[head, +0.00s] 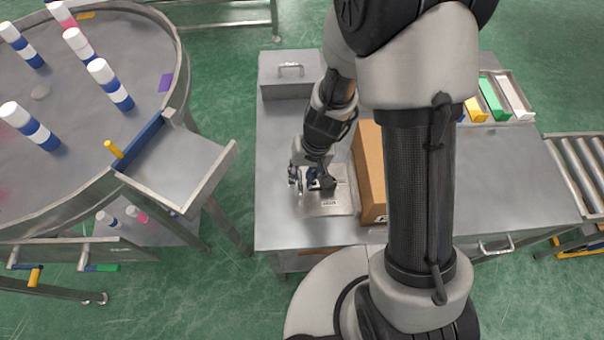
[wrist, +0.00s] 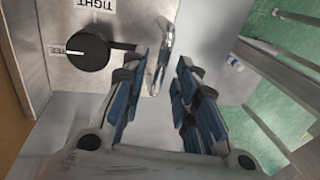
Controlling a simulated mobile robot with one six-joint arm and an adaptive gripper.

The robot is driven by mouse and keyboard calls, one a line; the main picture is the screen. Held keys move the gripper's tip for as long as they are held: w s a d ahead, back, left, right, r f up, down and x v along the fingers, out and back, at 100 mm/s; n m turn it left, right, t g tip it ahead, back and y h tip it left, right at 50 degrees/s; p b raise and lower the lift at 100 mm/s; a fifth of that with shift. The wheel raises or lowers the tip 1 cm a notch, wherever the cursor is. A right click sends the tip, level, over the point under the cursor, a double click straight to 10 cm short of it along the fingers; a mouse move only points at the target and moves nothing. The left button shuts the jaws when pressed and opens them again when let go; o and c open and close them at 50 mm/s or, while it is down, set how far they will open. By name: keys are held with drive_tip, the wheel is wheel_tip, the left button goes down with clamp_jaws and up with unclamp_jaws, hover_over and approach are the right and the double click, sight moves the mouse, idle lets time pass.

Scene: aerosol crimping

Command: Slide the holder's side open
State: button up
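The metal holder (wrist: 60,25) shows in the wrist view as a grey plate with a black knob (wrist: 88,50). The knob's pale mark points left, toward a label ending in "EE"; a "TIGHT" label is above. A shiny curved metal piece (wrist: 161,52) stands at the plate's right edge. My gripper (wrist: 167,68) is open, its blue-padded fingers apart, with the curved piece near the left finger's tip; I cannot tell whether they touch. In the head view my gripper (head: 312,181) is over the holder (head: 338,203), partly hiding it.
A cardboard box (head: 368,165) stands just right of the holder on the steel table (head: 285,235). A metal box with a handle (head: 283,78) is behind. Left is a round table (head: 75,125) with several blue-and-white cans. Bare tabletop lies in front of and left of the holder.

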clamp_jaws()
drive_tip(key=shift+a, duration=0.1)
idle(0.4)
drive_tip(key=a, duration=0.5)
drive_tip(key=shift+w+a, duration=0.1)
drive_tip(key=shift+a, duration=0.2)
drive_tip(key=shift+o, duration=0.3)
unclamp_jaws()
drive_tip(key=shift+a, duration=0.2)
drive_tip(key=shift+o, duration=0.6)
drive_tip(key=shift+d, duration=0.1)
wheel_tip(320, 180, up, 12)
drive_tip(key=d, duration=0.2)
drive_tip(key=shift+d, duration=0.15)
